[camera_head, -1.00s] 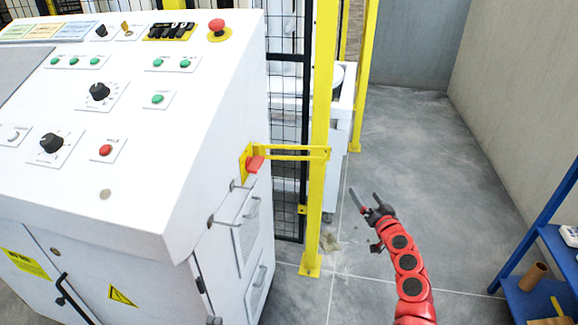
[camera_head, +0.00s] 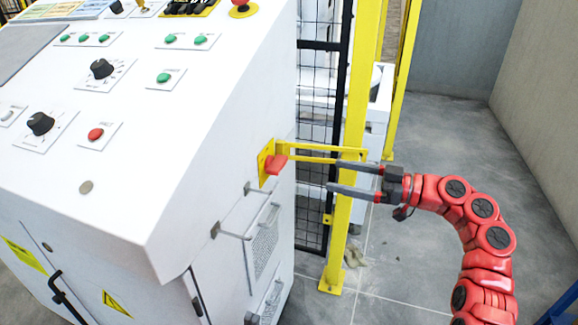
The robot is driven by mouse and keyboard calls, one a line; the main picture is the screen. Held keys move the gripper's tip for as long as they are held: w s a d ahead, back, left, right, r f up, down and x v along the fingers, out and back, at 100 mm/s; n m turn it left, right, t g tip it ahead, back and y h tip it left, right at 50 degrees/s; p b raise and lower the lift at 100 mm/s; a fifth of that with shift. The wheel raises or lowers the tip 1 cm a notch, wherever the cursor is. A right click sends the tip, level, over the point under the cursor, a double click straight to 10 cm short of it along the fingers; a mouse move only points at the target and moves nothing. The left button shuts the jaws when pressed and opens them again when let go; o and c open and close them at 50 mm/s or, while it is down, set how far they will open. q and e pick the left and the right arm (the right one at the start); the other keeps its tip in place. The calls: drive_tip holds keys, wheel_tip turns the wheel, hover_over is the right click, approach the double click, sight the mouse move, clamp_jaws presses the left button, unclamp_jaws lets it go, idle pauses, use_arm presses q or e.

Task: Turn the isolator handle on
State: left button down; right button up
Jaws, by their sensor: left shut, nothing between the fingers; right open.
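The red isolator handle (camera_head: 277,164) sits on a yellow plate (camera_head: 264,162) on the right side wall of the white control cabinet. It sticks out to the right of the plate and tilts slightly. My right gripper (camera_head: 334,175) comes in from the right, with its two dark fingers parallel, apart and pointing left at the handle. It is open and empty. In the picture its fingertips are a short gap to the right of the handle, in front of the yellow post. My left gripper is not in view.
A yellow post (camera_head: 352,220) with a horizontal yellow bracket (camera_head: 320,150) stands beside the cabinet (camera_head: 150,195), with black mesh fencing behind. Metal pull handles (camera_head: 240,229) stick out below the isolator. The grey floor at the right is open up to the wall.

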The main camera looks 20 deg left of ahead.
sight(284, 164)
drive_tip(key=a, duration=0.8)
drive_tip(key=a+b, duration=0.1)
drive_tip(key=a, duration=0.4)
drive_tip(key=shift+w, duration=0.3)
drive_tip(key=shift+c, duration=0.3)
drive_tip(key=c, duration=1)
